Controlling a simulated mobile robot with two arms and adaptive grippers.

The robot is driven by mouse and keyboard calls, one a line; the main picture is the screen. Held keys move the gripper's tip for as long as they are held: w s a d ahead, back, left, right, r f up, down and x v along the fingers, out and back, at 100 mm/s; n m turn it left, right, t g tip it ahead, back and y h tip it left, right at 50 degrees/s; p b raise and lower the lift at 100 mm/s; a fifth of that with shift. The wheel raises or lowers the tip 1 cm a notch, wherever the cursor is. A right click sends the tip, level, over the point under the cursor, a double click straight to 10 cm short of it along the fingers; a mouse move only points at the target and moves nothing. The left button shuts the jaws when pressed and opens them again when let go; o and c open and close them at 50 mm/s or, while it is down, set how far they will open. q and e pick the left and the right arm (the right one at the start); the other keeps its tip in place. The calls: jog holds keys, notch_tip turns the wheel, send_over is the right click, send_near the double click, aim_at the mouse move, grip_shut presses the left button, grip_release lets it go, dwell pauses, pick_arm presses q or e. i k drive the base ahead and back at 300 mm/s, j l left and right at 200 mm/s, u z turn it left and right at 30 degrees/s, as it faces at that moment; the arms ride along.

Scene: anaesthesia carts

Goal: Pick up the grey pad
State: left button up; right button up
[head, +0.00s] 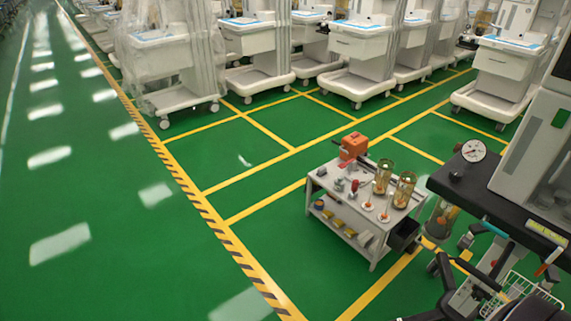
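I cannot single out a grey pad for certain. A small grey item (340,185) lies on the top of a low grey-white cart (322,186), near its left part, but it is too small to tell what it is. A pale block (365,238) lies on the cart's lower shelf at the right end, also too small to identify. Neither of my grippers shows in the head view.
The cart also holds an orange box (353,146) and two amber-filled clear jars (403,190). A machine with a dark top (465,187) and a round gauge (473,150) stands at right. White wheeled carts (360,42) line the back. Green floor (110,220) at left is clear.

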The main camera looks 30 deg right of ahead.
aim_at(322, 171)
jog(key=i+z, duration=0.4)
jog(key=i, duration=0.25)
jog(key=i+j+z, duration=0.2)
jog(key=i+z, duration=0.2)
jog(key=i, duration=0.2)
